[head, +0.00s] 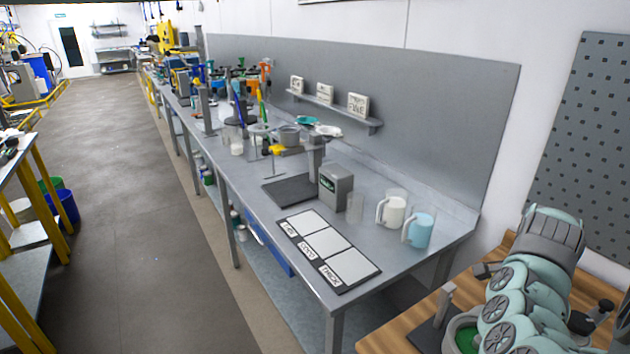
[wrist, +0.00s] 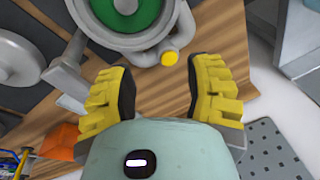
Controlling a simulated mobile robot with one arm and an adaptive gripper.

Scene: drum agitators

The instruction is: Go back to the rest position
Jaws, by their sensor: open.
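My gripper (wrist: 162,76) is open in the wrist view. Its two yellow, black-padded fingers are spread apart with nothing between them. The wooden table top (wrist: 222,30) lies beneath. In the head view, my arm shows at the lower right over the wooden table (head: 400,325); the gripper itself is hidden there.
A perforated panel (head: 590,140) stands at the right. The aisle floor (head: 120,200) on the left is clear.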

